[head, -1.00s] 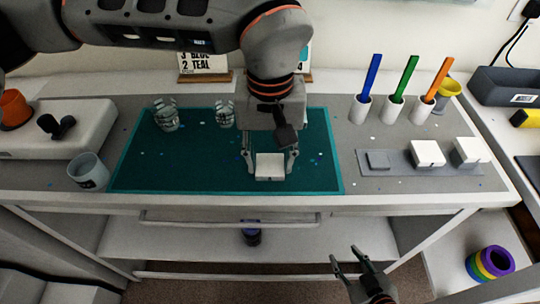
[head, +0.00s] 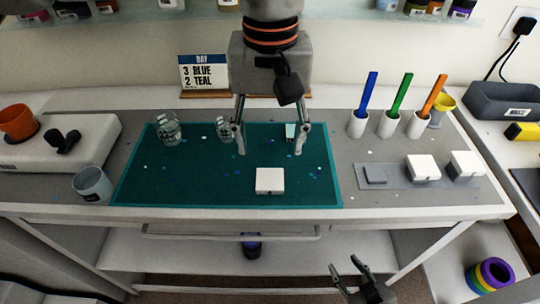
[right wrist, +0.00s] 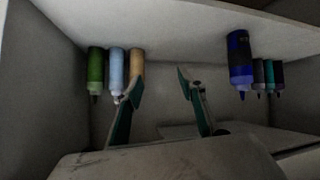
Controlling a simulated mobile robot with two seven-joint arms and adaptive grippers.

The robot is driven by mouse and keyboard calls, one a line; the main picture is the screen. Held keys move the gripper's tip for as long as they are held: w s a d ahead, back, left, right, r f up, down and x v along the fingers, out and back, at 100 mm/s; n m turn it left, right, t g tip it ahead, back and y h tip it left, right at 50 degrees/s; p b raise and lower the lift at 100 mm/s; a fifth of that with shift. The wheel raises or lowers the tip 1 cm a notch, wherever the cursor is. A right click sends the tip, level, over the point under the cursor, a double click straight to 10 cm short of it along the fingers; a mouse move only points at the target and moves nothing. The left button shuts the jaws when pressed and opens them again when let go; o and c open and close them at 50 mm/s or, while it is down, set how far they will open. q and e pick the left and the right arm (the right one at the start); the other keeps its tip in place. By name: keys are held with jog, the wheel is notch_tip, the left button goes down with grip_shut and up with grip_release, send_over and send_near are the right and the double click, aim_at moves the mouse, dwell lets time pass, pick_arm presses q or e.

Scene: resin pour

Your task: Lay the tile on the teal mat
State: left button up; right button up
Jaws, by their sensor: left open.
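The white tile (head: 270,181) lies flat on the teal mat (head: 205,189), near the mat's front edge and right of its middle. My left gripper (head: 269,150) is open and empty, with its two fingers apart above the mat, behind the tile in the head view and apart from it. My right gripper (head: 345,268) is low in front of the table. It also shows in the right wrist view (right wrist: 158,85), open with nothing between its fingers.
Two clear cups (head: 168,131) stand at the mat's back left. Other white blocks (head: 422,168) and a grey one are on a grey strip (head: 400,178) at the right. White holders (head: 387,126) carry coloured sticks. A grey cup (head: 92,185) stands left of the mat.

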pick_arm(q)
notch_tip(320, 180, up, 3)
jog(key=shift+f, duration=0.15)
pick_arm(e)
jog(key=shift+s+a+f, duration=0.1)
jog(key=shift+s+f, duration=0.15)
jog(key=shift+s, duration=0.2)
jog(key=shift+w+r, duration=0.1)
jog(key=shift+r, duration=0.05)
